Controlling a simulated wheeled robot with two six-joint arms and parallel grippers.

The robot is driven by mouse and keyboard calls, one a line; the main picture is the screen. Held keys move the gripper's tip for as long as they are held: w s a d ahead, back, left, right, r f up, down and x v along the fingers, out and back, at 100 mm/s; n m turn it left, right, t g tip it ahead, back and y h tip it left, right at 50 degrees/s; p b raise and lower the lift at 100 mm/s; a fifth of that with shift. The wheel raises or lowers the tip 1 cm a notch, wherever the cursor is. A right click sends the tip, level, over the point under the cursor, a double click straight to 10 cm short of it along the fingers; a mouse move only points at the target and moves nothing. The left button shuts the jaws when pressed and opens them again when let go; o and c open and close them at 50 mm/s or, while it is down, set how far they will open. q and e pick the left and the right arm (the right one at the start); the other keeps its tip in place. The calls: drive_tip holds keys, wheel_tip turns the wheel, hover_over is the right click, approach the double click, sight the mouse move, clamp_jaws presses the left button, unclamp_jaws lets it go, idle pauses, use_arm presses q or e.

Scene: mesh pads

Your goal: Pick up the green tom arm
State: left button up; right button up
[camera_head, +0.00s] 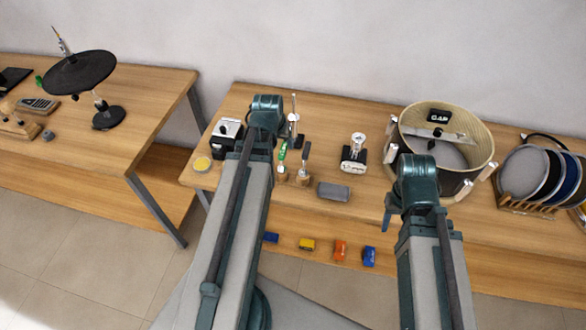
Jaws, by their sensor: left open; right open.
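A small bright green piece (283,149) stands upright at the left of the middle table, just right of my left arm. It looks like the green tom arm, with its lower end at a small wooden block. Another green object (39,80) lies on the far left table, too small to tell what it is. My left arm's teal joint is above and left of the upright green piece and covers part of the table. My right arm's teal joint is in front of the drum.
A dark-handled piece on a wooden block (304,165) stands close right of the green one. A grey block (334,191), a silver fitting (354,152), a large drum (455,125) and a plate rack (525,205) are further right. Small coloured blocks (307,244) lie on the lower shelf.

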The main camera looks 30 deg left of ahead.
use_arm(q)
drive_tip(key=a, duration=0.2)
drive_tip(key=b, duration=0.8)
approach(282, 152)
drive_tip(key=x, duration=0.4)
drive_tip(key=shift+s+f, duration=0.2)
drive_tip(key=shift+f, duration=0.3)
drive_tip(key=shift+w+b+x, duration=0.15)
drive_tip(key=shift+b+x, duration=1.05)
drive_tip(key=shift+x, duration=0.2)
drive_tip(key=shift+w+b+x, duration=0.2)
drive_tip(key=shift+b+x, duration=0.95)
drive_tip(key=shift+x, duration=0.2)
drive_tip(key=shift+r, duration=0.2)
use_arm(e)
wheel_tip(282, 152, down, 12)
drive_tip(key=shift+d, duration=0.35)
drive_tip(key=shift+f, duration=0.1)
use_arm(q)
clamp_jaws()
